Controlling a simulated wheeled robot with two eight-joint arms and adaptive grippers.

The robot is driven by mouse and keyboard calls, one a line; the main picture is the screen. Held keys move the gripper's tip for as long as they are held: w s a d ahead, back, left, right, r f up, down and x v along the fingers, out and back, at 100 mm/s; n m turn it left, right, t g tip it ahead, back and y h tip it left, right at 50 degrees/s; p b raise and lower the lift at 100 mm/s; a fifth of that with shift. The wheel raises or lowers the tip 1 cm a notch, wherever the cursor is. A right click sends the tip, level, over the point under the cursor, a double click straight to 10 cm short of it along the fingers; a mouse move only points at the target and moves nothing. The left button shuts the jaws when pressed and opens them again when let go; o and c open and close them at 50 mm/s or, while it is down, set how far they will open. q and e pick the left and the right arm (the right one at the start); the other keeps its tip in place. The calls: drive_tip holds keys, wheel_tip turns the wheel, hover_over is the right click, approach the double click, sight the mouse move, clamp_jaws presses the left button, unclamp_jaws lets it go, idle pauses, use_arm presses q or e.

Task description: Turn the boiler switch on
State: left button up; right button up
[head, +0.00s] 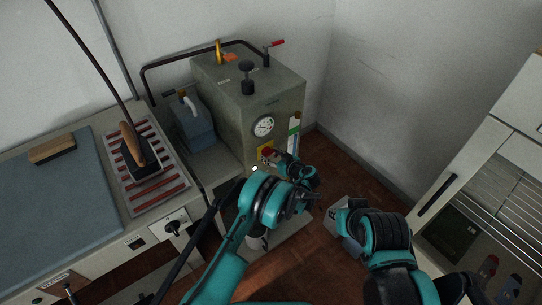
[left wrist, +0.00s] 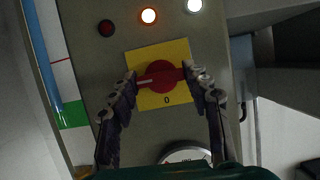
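The boiler switch (left wrist: 161,78) is a red rotary knob on a yellow plate (left wrist: 172,50), with a 0 printed near the plate's lower edge in the left wrist view. Its bar lies nearly level there, and its white pointer line is on the left, away from the 0. My left gripper (left wrist: 160,76) has one fingertip at each end of the bar and appears to touch both. In the head view, my left gripper (head: 284,161) is at the front of the grey boiler (head: 232,112), partly covering the switch. My right gripper does not show clearly.
An orange lamp (left wrist: 149,16) and a white lamp (left wrist: 194,5) glow beside a dark red one (left wrist: 106,28). A pressure gauge (head: 263,126) sits above the switch. An iron (head: 138,152) stands on the left table.

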use_arm(q)
drive_tip(key=o, duration=0.4)
drive_tip(key=shift+o, duration=0.2)
drive_tip(key=v, duration=1.2)
drive_tip(key=shift+d+f, duration=0.1)
